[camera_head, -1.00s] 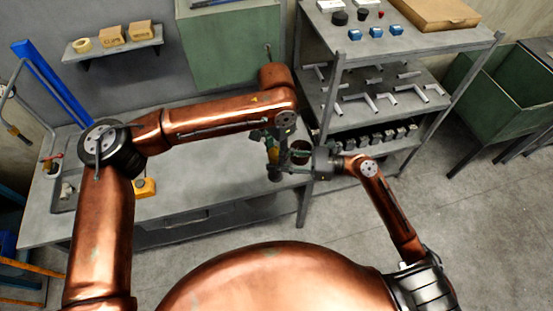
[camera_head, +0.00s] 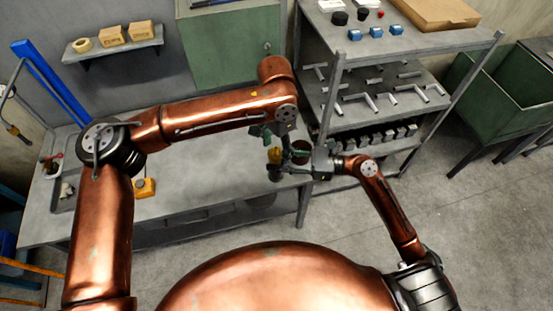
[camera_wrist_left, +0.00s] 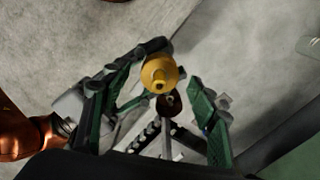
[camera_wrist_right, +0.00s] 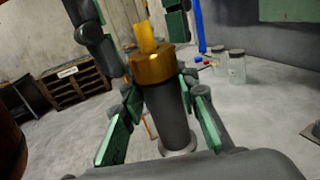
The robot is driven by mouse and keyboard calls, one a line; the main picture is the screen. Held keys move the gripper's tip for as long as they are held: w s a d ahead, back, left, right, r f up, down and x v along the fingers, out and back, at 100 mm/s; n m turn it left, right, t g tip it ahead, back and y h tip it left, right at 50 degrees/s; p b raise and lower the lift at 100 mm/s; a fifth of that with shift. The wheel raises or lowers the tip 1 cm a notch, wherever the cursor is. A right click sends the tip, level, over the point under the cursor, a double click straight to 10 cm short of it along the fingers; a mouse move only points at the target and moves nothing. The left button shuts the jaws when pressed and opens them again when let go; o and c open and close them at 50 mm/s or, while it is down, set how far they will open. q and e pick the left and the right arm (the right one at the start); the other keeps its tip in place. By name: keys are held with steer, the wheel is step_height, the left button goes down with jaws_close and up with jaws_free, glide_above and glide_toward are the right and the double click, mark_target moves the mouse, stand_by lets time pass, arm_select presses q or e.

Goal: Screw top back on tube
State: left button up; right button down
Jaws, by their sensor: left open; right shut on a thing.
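The tube (camera_wrist_right: 168,112) is a dark grey cylinder, held roughly upright in my right gripper (camera_head: 283,171). The yellow-orange top (camera_wrist_right: 152,67), with a narrower stem, sits on the tube's upper end. I cannot tell how tightly it is seated. The top also shows in the head view (camera_head: 274,155) and, from above, in the left wrist view (camera_wrist_left: 160,73). My left gripper (camera_head: 274,131) is open just above the top, its fingers spread to either side and apart from it. My right gripper's fingers are around the tube's body in the right wrist view.
A grey workbench (camera_head: 215,180) stands behind and left of the grippers. A metal shelf rack (camera_head: 340,62) with pipe pieces stands close behind them on the right. Open floor (camera_head: 440,225) lies to the right.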

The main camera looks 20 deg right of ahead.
arm_select(q)
step_height(320, 180, up, 10)
steer(key=shift+r, duration=0.2)
steer(key=shift+w, duration=0.1)
